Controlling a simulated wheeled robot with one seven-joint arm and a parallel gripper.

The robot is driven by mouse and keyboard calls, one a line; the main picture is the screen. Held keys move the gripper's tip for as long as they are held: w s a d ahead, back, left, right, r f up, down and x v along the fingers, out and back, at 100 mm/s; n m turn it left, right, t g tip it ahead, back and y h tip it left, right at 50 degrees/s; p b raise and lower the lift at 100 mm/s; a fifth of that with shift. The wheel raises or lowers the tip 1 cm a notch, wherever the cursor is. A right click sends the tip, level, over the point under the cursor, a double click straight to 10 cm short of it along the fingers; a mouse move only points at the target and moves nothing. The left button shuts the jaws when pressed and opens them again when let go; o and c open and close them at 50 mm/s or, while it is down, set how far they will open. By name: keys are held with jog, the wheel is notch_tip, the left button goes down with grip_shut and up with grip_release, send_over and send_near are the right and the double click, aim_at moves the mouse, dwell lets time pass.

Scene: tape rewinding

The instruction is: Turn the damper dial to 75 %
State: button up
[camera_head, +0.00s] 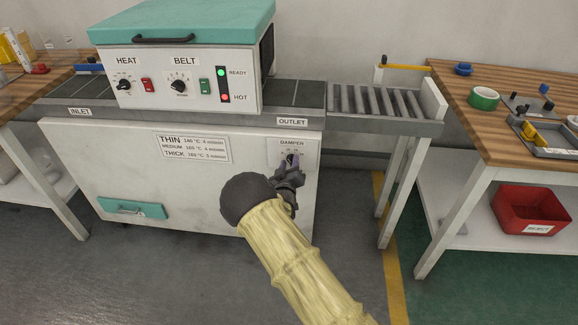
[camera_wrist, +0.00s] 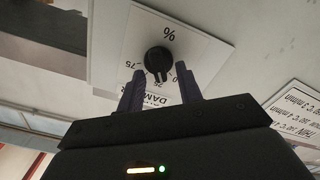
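The damper dial (camera_wrist: 158,61) is a round black knob on a white plate (camera_wrist: 205,45) with a % sign and printed numbers. In the wrist view its narrow ridge points down the picture towards the numbers; I cannot tell exactly which mark it meets. A 75 shows left of it, and a 25 below it. My gripper (camera_wrist: 161,73) is open, with one dark finger on each side of the dial's lower edge; contact is unclear. In the head view my gripper (camera_head: 290,162) is at the DAMPER plate (camera_head: 292,143) and mostly hides the dial.
The plate is on the machine's white front panel (camera_head: 100,170), below the OUTLET label. A THIN/MEDIUM/THICK settings label (camera_head: 194,149) is left of it. HEAT and BELT dials sit higher up. A roller conveyor (camera_head: 385,102) juts out at right, and a wooden table (camera_head: 470,120) stands beyond.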

grip_shut()
jog(key=shift+m, duration=0.4)
jog(key=m+b, duration=0.1)
jog(key=m, duration=0.2)
jog(key=shift+d+m, duration=0.15)
jog(key=shift+m, duration=0.15)
jog(key=shift+s+d+f+m+b, duration=0.15)
jog(key=shift+m+b, duration=1.2)
jog(key=shift+m, duration=1.05)
jog(key=shift+w+d+f+m+b, duration=0.15)
jog(key=shift+m+b, duration=1.2)
jog(key=shift+m, duration=1.05)
jog(key=shift+s+d+m+b, duration=0.15)
jog(key=shift+m+b, duration=1.2)
jog(key=shift+m, duration=1.05)
